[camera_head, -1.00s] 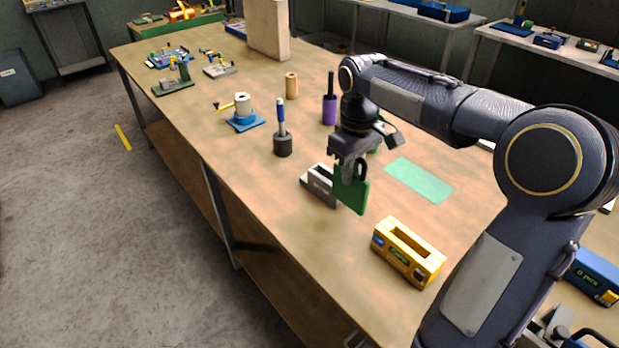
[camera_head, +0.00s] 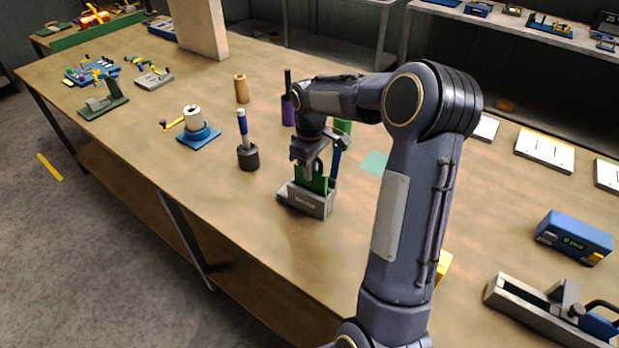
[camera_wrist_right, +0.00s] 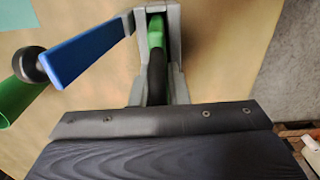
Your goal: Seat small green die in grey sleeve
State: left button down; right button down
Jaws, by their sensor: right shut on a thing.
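The grey sleeve (camera_head: 304,203) stands upright on the workbench in the head view, and its end walls show in the wrist view (camera_wrist_right: 173,20). My right gripper (camera_head: 309,177) is directly above it, pointing down and shut on the small green die (camera_head: 315,184). The die stands upright, its lower part hidden behind the sleeve's front wall. In the wrist view the green die (camera_wrist_right: 156,32) with its dark handle (camera_wrist_right: 157,75) lies between the sleeve's walls. How deep it sits cannot be told. My left gripper is out of view.
A yellow block (camera_head: 444,265) is partly hidden by my arm. Bench in front of the sleeve is clear.

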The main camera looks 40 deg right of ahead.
aim_at(318, 185)
jog(key=shift+f, duration=1.7)
jog(key=shift+f, duration=0.25)
jog(key=c, duration=1.4)
grip_release()
jog(key=shift+r, duration=0.1)
